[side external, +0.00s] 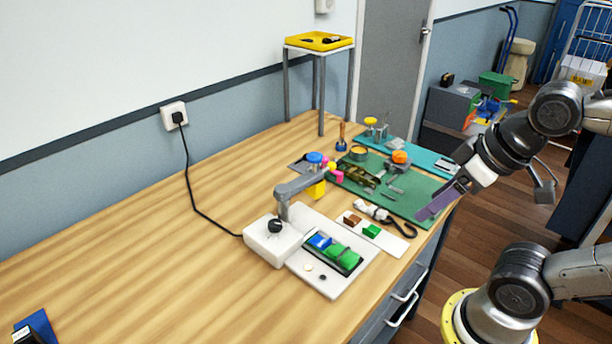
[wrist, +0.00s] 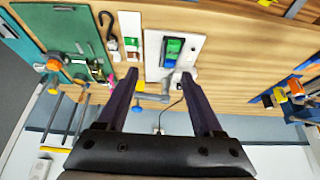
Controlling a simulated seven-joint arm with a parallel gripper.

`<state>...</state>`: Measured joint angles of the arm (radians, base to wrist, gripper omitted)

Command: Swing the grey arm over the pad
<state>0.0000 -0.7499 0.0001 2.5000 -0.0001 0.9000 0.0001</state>
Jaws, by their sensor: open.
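The grey arm (side external: 300,185) stands on a post by a white box with a black knob (side external: 274,226). It points to the back right, clear of the pad, with a blue cap (side external: 314,157) and a yellow piece at its free end. The pad (side external: 333,251), green and blue in a dark frame, lies uncovered on a white base plate (side external: 328,283). In the wrist view the grey arm (wrist: 152,97) and pad (wrist: 172,52) appear between and beyond the fingers. My gripper (side external: 430,212) is open and empty, right of the arm and apart from it, near the table's right edge; it also shows in the wrist view (wrist: 160,75).
A white card (side external: 384,238) with brown and green blocks and a dark-corded item lie right of the pad. A green mat (side external: 410,195) with tools lies behind. A black cord (side external: 190,185) runs to the wall socket. The table's left is mostly clear.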

